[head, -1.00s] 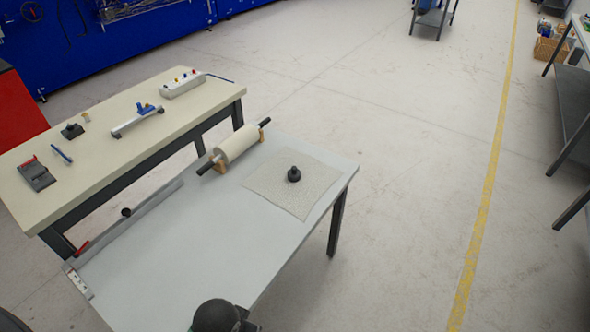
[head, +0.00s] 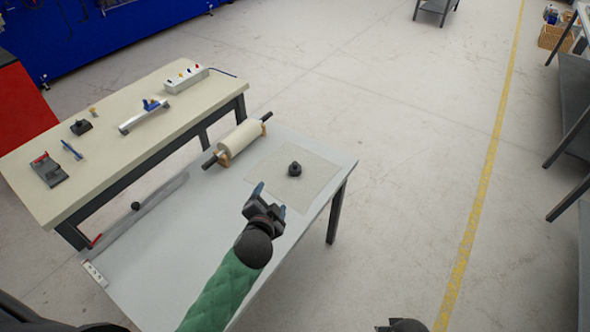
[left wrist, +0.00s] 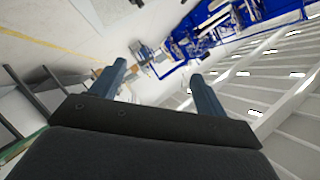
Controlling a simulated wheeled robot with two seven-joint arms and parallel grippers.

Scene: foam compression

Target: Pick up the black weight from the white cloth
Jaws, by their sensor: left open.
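The black weight (head: 295,169), a small round piece with a knob on top, stands upright on the white cloth (head: 318,172). The cloth lies flat at the right end of the grey table. My left gripper (head: 270,199) is open and empty above the table, to the lower left of the weight and apart from it. In the left wrist view its two blue fingers (left wrist: 160,78) stand apart with nothing between them. Neither weight nor cloth shows there. A dark part of my right arm (head: 405,325) shows at the bottom edge; its jaws cannot be made out.
A roller with pale material (head: 240,140) lies on the grey table (head: 185,222) just left of the cloth. A small black knob (head: 136,206) sits by a long ruler-like strip at the table's left. A beige bench (head: 100,150) with tools stands behind. The table's middle is clear.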

